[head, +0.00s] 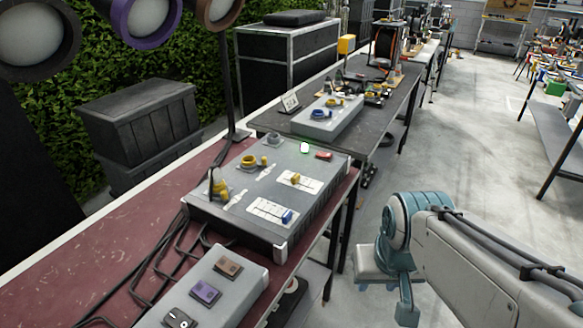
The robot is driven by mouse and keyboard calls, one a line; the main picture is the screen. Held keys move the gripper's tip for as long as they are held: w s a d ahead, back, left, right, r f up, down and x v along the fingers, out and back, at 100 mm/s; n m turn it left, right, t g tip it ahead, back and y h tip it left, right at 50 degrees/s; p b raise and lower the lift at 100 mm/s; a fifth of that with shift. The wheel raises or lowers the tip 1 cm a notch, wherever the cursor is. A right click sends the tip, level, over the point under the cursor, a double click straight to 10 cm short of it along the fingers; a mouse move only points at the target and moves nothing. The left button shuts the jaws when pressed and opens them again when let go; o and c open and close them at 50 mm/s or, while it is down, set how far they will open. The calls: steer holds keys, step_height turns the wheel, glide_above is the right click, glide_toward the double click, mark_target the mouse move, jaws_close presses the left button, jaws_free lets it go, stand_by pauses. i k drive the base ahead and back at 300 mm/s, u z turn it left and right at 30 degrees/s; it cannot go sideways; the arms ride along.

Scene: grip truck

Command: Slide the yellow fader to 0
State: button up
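The yellow fader (295,178) is a small yellow cap on a white marked strip (312,185), on top of the grey control box (262,198). The cap sits toward the left part of its strip; the scale numbers are too small to read. A blue fader (287,216) sits near the right end of a second white strip, nearer to me. My arm reaches in from the lower right and its teal joint (405,215) is right of the box, over the floor and apart from it. I cannot make out the gripper's fingers.
The box also carries a yellow knob (249,160), a yellow lever (219,187), a red button (323,155) and a green-lit button (304,148). A smaller box (215,290) with switches stands nearer on the red table (85,235). Cables lie left of it.

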mark_target(295, 177)
steer(key=z, duration=0.5)
steer(key=i, duration=0.85)
steer(key=u, duration=0.25)
